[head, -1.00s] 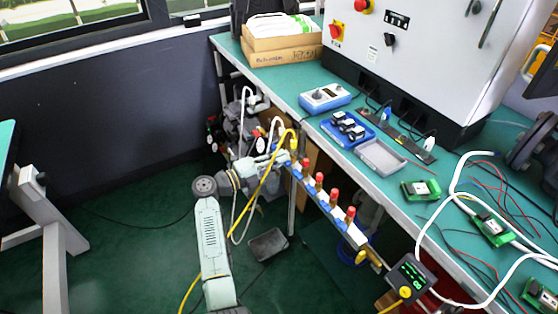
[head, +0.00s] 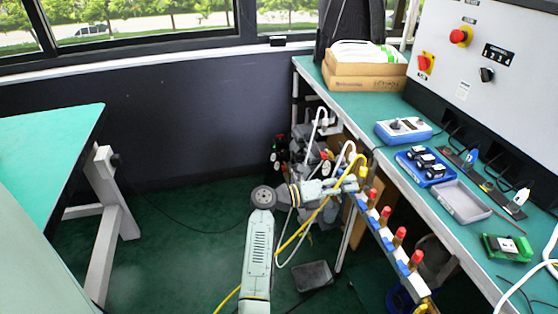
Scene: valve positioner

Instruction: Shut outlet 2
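A valve manifold (head: 394,250) runs along the front of the green bench, with several red-capped outlets on it. Their caps show at the far end (head: 372,195), then nearer (head: 385,213), then nearer still (head: 400,234) and (head: 416,257). Small blue parts sit beside the outlets. No outlet numbers are legible, so I cannot tell which one is outlet 2. My gripper (head: 350,184) is at the far end of the manifold, close to the farthest outlet. It is small and partly covered by a yellow hose, so its fingers and any contact are unclear.
The green bench (head: 338,98) carries a blue-and-white device (head: 403,130), a blue tray (head: 428,178), a grey tray (head: 474,208) and cardboard boxes (head: 365,82). A yellow hose (head: 322,208) and white hoses loop near my arm. A dark bin (head: 314,276) lies on the floor. Open floor is at left.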

